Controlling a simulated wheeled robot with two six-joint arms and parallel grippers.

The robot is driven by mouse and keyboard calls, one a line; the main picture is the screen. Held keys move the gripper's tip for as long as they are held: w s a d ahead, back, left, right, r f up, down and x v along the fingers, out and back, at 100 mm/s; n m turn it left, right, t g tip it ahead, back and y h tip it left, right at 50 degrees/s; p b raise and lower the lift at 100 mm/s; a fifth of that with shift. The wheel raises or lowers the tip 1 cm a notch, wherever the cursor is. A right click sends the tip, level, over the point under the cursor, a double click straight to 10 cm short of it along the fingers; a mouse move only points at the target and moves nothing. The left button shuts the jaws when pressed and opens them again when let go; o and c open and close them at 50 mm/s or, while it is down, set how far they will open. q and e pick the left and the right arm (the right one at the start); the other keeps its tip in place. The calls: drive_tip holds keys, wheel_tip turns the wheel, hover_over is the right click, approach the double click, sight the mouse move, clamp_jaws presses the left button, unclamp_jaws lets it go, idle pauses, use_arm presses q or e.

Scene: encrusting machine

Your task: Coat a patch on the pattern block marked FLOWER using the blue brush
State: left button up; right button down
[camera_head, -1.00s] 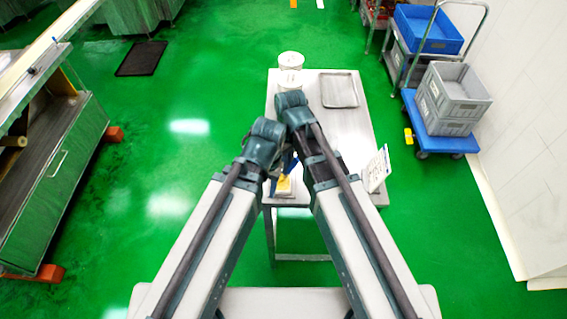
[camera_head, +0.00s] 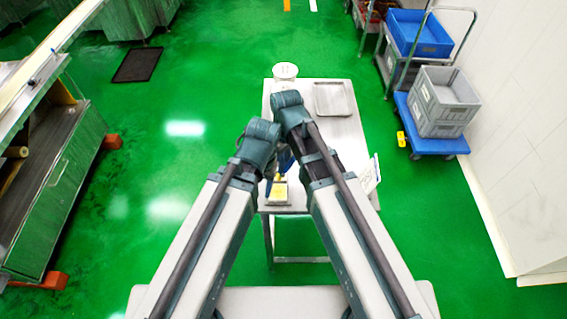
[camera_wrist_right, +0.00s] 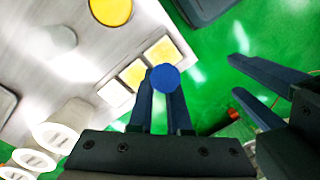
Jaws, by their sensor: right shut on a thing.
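My right gripper (camera_wrist_right: 158,100) is shut on a blue brush (camera_wrist_right: 165,78), whose round blue end faces the wrist camera. The brush's bristles are hidden. Past it, in the right wrist view, a row of pattern blocks lies on the table: one with a yellow top (camera_wrist_right: 165,52), a paler one (camera_wrist_right: 134,74) and a whitish one (camera_wrist_right: 115,93). I cannot read which is marked FLOWER. A yellow-topped block also shows in the head view (camera_head: 280,191), just below my arms. My left gripper (camera_wrist_right: 238,80) is at the right of the wrist view, its fingers apart and empty.
A round yellow-filled dish (camera_wrist_right: 110,11) lies near the blocks. White cups (camera_wrist_right: 55,135) stand at the lower left of the wrist view. In the head view, a white tub (camera_head: 285,71), a metal tray (camera_head: 333,99) and an upright white card (camera_head: 369,175) are on the table (camera_head: 350,135).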

wheel_tip(320, 180, up, 3)
drive_tip(key=p, duration=0.3)
idle(0.4)
drive_tip(key=shift+f, duration=0.15)
